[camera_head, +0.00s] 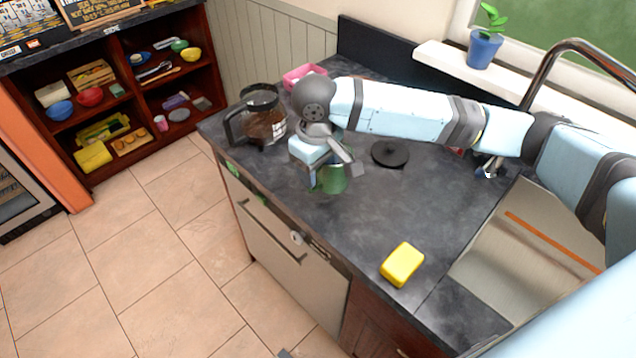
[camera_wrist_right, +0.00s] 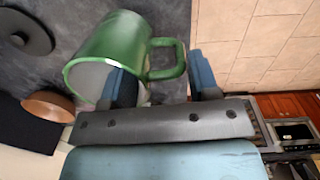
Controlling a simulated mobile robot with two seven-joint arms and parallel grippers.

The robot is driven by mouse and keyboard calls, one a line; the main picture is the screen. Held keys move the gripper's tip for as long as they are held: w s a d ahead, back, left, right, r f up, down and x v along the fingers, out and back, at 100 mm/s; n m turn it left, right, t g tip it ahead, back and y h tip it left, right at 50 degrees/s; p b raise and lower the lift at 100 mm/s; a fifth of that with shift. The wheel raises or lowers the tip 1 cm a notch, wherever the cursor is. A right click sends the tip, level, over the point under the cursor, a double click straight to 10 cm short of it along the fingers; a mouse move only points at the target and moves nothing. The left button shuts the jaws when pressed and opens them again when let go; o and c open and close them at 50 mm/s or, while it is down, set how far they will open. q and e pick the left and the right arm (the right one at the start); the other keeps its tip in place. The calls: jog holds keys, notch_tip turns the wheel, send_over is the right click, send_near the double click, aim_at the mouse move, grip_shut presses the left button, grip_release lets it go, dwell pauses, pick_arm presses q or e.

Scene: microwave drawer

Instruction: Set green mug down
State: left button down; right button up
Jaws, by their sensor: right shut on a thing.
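The green mug (camera_head: 332,181) is at the dark countertop (camera_head: 360,215), near its front edge, partly hidden by my right gripper (camera_head: 334,171) in the head view. In the right wrist view the mug (camera_wrist_right: 112,48) lies sideways in the picture with its handle toward the fingers. My right gripper (camera_wrist_right: 162,85) is shut on the mug, one finger overlapping its wall and the handle between the fingers. I cannot tell whether the mug's base touches the counter. My left gripper is out of view.
A glass coffee pot (camera_head: 262,120) stands left of the mug, with a pink container (camera_head: 303,76) behind. A black round lid (camera_head: 390,154) lies to the right. A yellow sponge-like block (camera_head: 402,264) sits near the front, beside the sink (camera_head: 520,262). The counter between is clear.

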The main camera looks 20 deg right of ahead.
aim_at(318, 187)
notch_tip(318, 187, down, 5)
jog(key=shift+f, duration=0.1)
dwell(0.3)
jog(key=o, duration=1.3)
jog(key=shift+c, duration=0.2)
jog(key=shift+r, duration=0.35)
jog(key=r, duration=1.1)
jog(key=shift+a+r, duration=0.2)
jog(key=shift+r, duration=0.05)
